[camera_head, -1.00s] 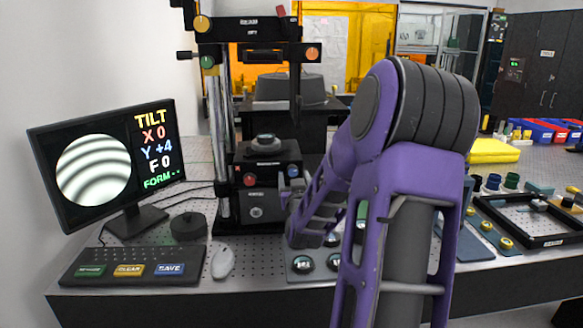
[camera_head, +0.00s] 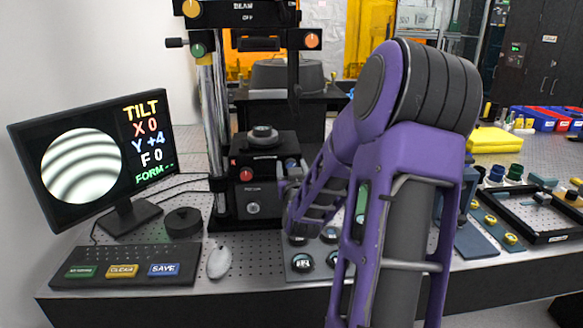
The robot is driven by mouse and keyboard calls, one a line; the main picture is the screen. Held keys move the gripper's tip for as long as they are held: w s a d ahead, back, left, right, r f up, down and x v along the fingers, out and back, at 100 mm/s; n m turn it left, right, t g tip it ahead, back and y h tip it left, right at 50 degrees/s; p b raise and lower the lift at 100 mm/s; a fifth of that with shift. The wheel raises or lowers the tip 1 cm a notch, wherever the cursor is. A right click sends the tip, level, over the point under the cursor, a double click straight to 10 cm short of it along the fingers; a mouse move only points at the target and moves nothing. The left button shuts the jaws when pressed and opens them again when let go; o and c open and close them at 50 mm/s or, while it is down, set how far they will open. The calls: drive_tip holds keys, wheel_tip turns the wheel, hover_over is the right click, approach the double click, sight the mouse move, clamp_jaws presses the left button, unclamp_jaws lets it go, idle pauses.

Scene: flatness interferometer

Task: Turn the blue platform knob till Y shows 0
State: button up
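The monitor (camera_head: 98,165) at the left shows TILT with X 0, Y +4, F 0 and FORM with dashes, beside curved dark and light fringes. The platform block (camera_head: 265,152) of the interferometer stands at centre, with a red knob (camera_head: 246,174) on its front left. The blue knob (camera_head: 291,164) is at its front right, small and partly hidden by my gripper. My gripper (camera_head: 284,186) is at the front right of the block, close to the blue knob. Its fingers are small and partly covered by my purple arm, so I cannot tell if they touch or grip the knob.
A keyboard (camera_head: 125,265), a round black puck (camera_head: 183,221) and a white mouse (camera_head: 218,262) lie at the front left. A plate with round samples (camera_head: 303,262) lies below my arm. A black frame tray (camera_head: 535,217) is at the right.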

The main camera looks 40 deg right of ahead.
clamp_jaws()
drive_tip(key=shift+b, duration=0.35)
drive_tip(key=shift+n+b, duration=4.7)
drive_tip(key=shift+b, duration=0.15)
